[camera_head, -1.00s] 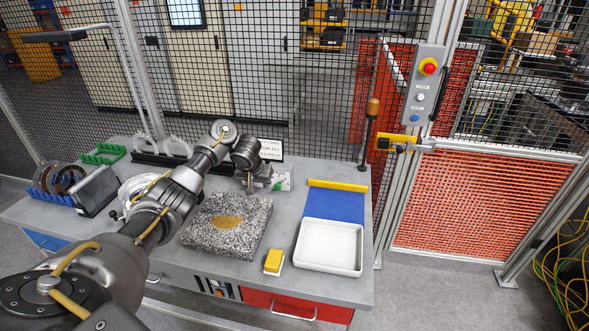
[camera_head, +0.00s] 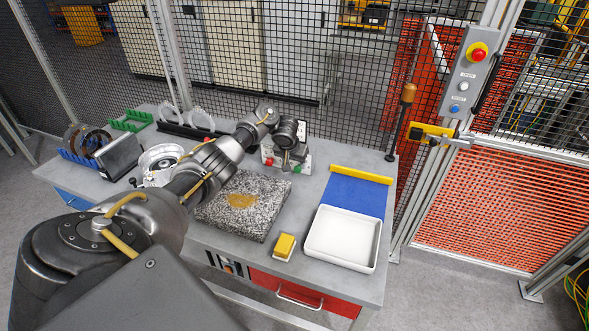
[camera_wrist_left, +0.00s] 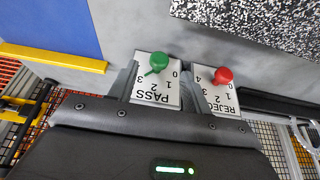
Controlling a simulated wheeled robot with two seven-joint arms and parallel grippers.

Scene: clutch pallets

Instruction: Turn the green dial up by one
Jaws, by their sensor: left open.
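The green dial (camera_wrist_left: 158,62) stands on a white plate marked PASS with numbers (camera_wrist_left: 152,92), upside down in the left wrist view. Its small pointer slants to the lower left; I cannot tell exactly which number it marks. My left gripper (camera_wrist_left: 158,84) is open, with one finger on each side of the PASS plate and the green dial between and just beyond them. I see no clear contact with the dial. In the head view my left gripper (camera_head: 287,164) is over the dial panel at the bench's back, and the green dial (camera_head: 298,169) is partly hidden. My right gripper is not in view.
A red dial (camera_wrist_left: 222,76) on a REJECT plate stands close beside the right finger in the wrist view. A speckled stone block (camera_head: 265,228), a yellow sponge (camera_head: 284,245), a white tray (camera_head: 345,261) and a blue mat (camera_head: 357,196) lie nearer on the bench.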

